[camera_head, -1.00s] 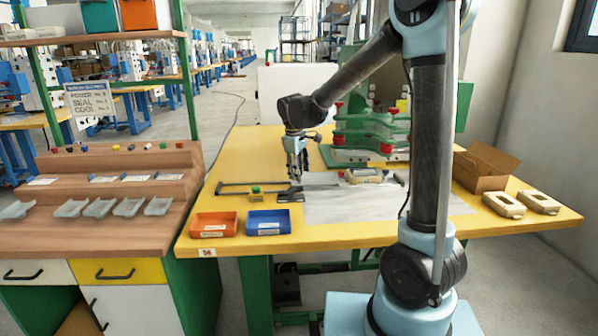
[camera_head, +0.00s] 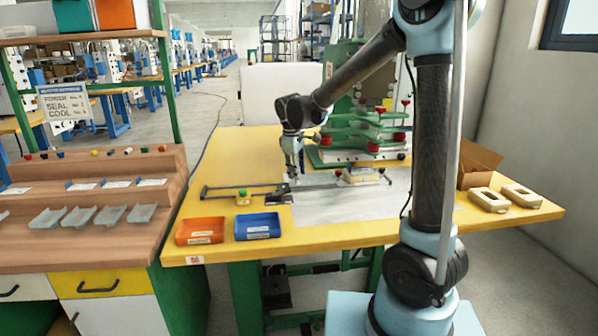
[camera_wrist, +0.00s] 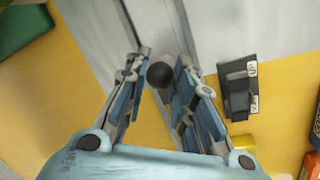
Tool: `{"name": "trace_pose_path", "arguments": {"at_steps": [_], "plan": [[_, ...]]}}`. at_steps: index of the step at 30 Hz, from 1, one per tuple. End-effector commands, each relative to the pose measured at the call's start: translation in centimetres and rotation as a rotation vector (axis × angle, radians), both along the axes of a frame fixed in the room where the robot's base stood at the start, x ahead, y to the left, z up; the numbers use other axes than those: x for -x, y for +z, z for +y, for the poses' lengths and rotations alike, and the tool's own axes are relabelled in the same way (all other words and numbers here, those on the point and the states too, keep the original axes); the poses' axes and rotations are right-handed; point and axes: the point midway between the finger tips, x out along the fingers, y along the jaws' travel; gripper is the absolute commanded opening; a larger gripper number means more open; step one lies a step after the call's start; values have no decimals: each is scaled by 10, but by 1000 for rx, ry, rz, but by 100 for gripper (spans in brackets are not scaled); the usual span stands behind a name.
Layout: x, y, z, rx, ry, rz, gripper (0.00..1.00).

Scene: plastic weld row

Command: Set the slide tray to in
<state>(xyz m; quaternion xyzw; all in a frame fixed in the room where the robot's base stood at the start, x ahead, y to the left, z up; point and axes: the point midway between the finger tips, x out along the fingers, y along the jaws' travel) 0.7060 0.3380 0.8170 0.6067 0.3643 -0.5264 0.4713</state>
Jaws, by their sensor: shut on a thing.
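My gripper (camera_head: 292,178) is low over the table, left of the green press. In the wrist view, its two fingers (camera_wrist: 163,68) are shut around a round black knob (camera_wrist: 160,76). A grey metal strip (camera_wrist: 150,25), which looks like the slide tray, runs away from the knob toward the top of that view. In the head view the tray is a thin grey piece with a beige part (camera_head: 362,177) over it, in front of the press.
The green press (camera_head: 365,140) stands behind the tray. An orange bin (camera_head: 200,231) and a blue bin (camera_head: 258,226) sit at the front left. Beige parts (camera_head: 489,200) and a cardboard box (camera_head: 478,163) lie on the right. A light grey sheet (camera_head: 345,208) covers the middle.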

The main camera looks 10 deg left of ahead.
Motion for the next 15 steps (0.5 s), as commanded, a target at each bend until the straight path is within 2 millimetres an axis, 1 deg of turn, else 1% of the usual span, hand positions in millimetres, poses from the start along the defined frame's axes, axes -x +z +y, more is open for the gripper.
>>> {"name": "trace_pose_path", "arguments": {"at_steps": [10, 11, 12, 13, 15], "plan": [[-1, 1, -2, 7, 4, -5, 0], [-1, 0, -2, 7, 3, -5, 30], [-1, 0, -2, 7, 3, -5, 40], [-1, 0, -2, 7, 4, -5, 45], [-1, 0, -1, 6, 5, -5, 45]]}}
